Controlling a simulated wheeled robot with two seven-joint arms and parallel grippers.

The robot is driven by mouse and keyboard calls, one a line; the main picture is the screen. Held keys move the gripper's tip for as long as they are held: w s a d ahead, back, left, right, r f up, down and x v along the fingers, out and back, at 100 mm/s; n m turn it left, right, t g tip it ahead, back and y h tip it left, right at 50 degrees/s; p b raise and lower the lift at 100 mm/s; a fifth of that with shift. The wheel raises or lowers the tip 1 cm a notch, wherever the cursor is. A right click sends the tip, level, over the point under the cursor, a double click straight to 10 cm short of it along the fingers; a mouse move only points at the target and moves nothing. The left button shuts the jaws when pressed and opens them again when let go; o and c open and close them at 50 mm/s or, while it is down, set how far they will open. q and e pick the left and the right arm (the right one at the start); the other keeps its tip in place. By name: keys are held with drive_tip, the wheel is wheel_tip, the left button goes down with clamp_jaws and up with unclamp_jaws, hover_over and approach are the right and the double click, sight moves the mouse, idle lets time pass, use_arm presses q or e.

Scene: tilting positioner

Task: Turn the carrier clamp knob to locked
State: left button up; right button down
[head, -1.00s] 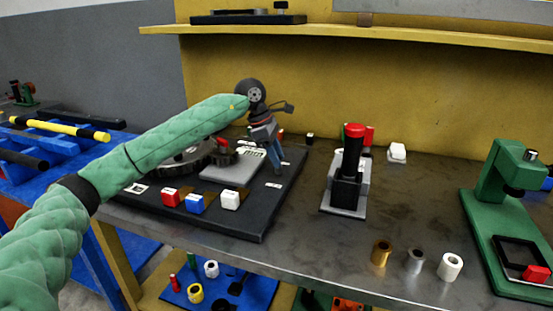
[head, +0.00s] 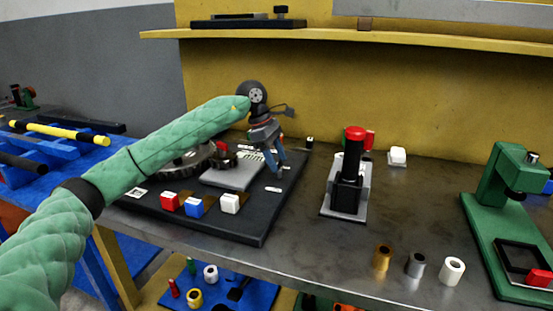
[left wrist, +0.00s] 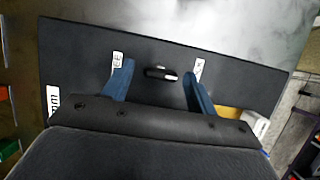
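My left gripper (head: 275,168) hangs fingers-down over the right back part of the positioner's dark base plate (head: 255,225). Its two blue fingers are apart. In the left wrist view the open fingers (left wrist: 158,76) stand on either side of a small black knob with a pale end (left wrist: 160,73), which looks like the clamp knob. I see a gap on both sides of it; whether the fingertips reach down to its height I cannot tell. White labels (left wrist: 118,58) (left wrist: 199,69) lie on the plate left and right of the knob. My right gripper is out of view.
On the plate are a dark toothed disc (head: 185,162), a grey block (head: 230,176), and red (head: 170,201), blue (head: 194,207) and white (head: 230,204) cubes. A red-topped black press (head: 352,165) stands to the right. Bushings (head: 415,264) stand near the front edge.

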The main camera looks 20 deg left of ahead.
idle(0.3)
use_arm(q)
drive_tip(key=v, duration=0.7)
drive_tip(key=shift+r, duration=0.35)
drive_tip(key=shift+a, duration=0.1)
